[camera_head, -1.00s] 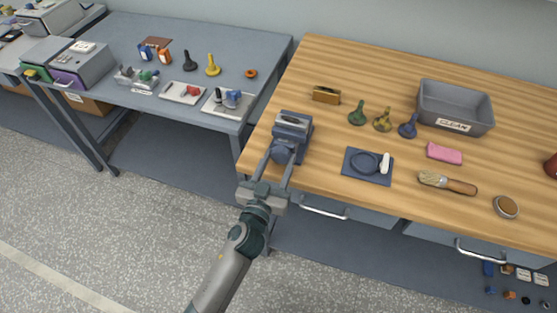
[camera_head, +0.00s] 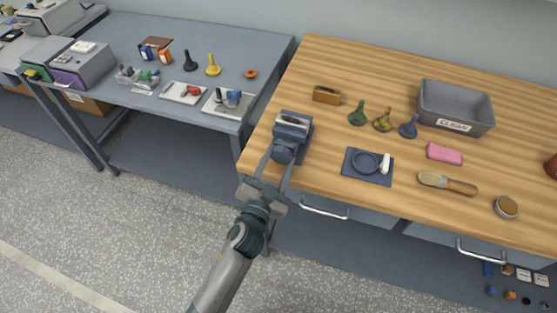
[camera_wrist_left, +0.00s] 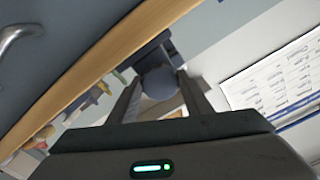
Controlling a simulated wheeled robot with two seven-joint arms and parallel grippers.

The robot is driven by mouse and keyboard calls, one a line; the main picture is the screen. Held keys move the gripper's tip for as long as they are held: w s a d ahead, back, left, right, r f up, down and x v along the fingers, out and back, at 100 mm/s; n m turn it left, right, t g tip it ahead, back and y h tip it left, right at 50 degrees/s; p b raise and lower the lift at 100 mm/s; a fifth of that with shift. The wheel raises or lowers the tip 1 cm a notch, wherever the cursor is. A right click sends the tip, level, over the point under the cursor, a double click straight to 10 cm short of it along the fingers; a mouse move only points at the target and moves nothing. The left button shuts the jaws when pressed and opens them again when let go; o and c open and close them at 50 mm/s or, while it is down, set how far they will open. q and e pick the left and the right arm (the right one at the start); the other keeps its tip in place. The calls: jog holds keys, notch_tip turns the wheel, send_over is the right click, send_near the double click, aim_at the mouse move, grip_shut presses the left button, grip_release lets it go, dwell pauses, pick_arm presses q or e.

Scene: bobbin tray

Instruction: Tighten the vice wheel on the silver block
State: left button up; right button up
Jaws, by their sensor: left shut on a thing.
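The blue-grey vice (camera_head: 296,121) is at the left front corner of the wooden bench, with a silver block (camera_head: 292,121) between its jaws at the top. Its round blue wheel (camera_head: 283,154) faces the bench's front edge. My left gripper (camera_head: 277,158) is shut on the wheel, one finger on each side. In the left wrist view the wheel (camera_wrist_left: 159,83) sits between the two fingers (camera_wrist_left: 160,100), partly hiding the vice body behind it. My right gripper is not in view.
On the wooden bench (camera_head: 350,60) are a blue mat with a dish (camera_head: 351,171), a brush (camera_head: 447,183), a pink sponge (camera_head: 444,153), green, yellow and blue bobbin-shaped pieces, and a grey CLEAN bin (camera_head: 433,109). A grey table (camera_head: 140,35) stands to the left.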

pick_arm(q)
jog(key=shift+m, duration=0.5)
jog(key=o, duration=1.1)
jog(key=shift+c, duration=0.2)
jog(key=shift+s, duration=0.1)
jog(key=shift+s+a+f, duration=0.1)
jog(key=shift+s+a, duration=0.1)
jog(key=shift+s, duration=0.35)
jog(key=b+v, duration=0.5)
jog(key=v, duration=1.1)
